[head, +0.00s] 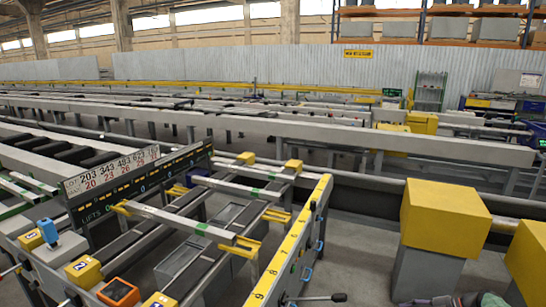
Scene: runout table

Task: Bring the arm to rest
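The runout table fills the lower left of the head view. A dark panel marked LIFTS (84,212) crosses it, with a white number board (112,172) on top. Several pale lift arms with yellow ends, such as the nearest one (180,222), lie across dark rails. A dark lever with a round knob (338,298) points right at the bottom edge. I cannot tell which part the task calls the arm. Neither of my grippers can be made out in this view.
A yellow numbered rail (290,246) edges the table's right side. Numbered yellow blocks (83,272) and a blue-topped box (58,243) stand at lower left. Yellow boxes on grey pedestals (444,215) stand at right. Bare floor (358,265) lies between. Long conveyor beams fill the back.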

